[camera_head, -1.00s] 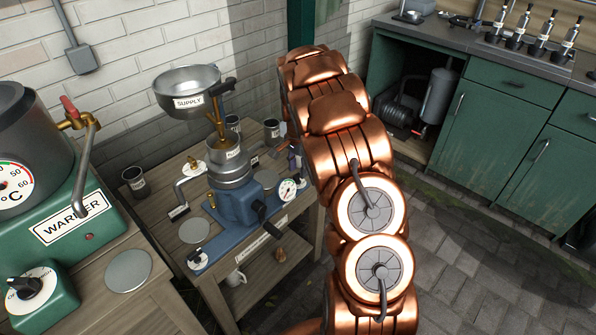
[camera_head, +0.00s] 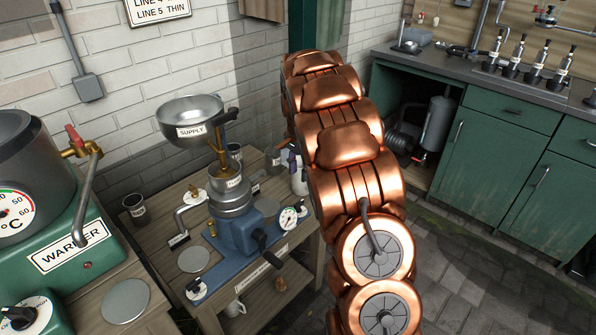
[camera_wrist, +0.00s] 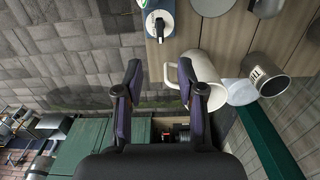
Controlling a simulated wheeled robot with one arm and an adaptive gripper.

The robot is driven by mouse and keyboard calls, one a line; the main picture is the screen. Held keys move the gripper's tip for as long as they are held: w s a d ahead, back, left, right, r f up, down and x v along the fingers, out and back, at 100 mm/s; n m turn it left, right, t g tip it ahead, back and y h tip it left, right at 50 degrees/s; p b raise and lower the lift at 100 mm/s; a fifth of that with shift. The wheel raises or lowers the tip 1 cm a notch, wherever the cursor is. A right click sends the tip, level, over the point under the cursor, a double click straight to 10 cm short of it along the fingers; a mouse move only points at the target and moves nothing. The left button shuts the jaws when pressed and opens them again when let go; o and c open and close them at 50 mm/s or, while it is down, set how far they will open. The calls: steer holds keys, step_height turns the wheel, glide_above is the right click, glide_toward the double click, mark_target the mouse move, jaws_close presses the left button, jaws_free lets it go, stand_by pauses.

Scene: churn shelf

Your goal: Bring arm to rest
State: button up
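My gripper (camera_wrist: 160,88) shows in the wrist view with its two dark purple-grey fingers apart and nothing between the tips. A white mug (camera_wrist: 207,72) is just beyond the right finger, which covers part of it; its handle points toward the gap. I cannot tell whether finger and mug touch. In the head view my copper arm stands up in the middle and hides most of the gripper. A bit of dark finger and a white object (camera_head: 299,181) show left of the arm, at the table's far end.
The blue machine (camera_head: 238,230) with its supply bowl (camera_head: 190,115) stands on the wooden table, left of my arm. The green warmer (camera_head: 75,250) is at far left. A dark metal tin (camera_wrist: 262,75) is near the mug. Green cabinets (camera_head: 510,140) stand right; paved floor (camera_head: 460,260) is open before them.

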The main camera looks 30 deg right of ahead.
stand_by(0.4)
steer(key=s+a+r+n+g, duration=0.1)
steer(key=s+a+r+n, duration=0.3)
steer(key=s+a, duration=0.5)
steer(key=s+a+r+n, duration=0.35)
steer(key=s+a, duration=0.35)
steer(key=s, duration=0.3)
steer(key=s+a+f+n+g, duration=0.1)
steer(key=s+a+n, duration=0.3)
steer(key=s, duration=0.6)
steer(key=s+a+f+n+g, duration=0.1)
steer(key=s+a+n, duration=0.3)
steer(key=s, duration=0.6)
step_height(320, 180, up, 13)
steer(key=t+p, duration=0.1)
steer(key=p, duration=1.1)
steer(key=shift+w+r+p, duration=0.15)
steer(key=shift+w+p, duration=0.15)
steer(key=shift+w, duration=0.15)
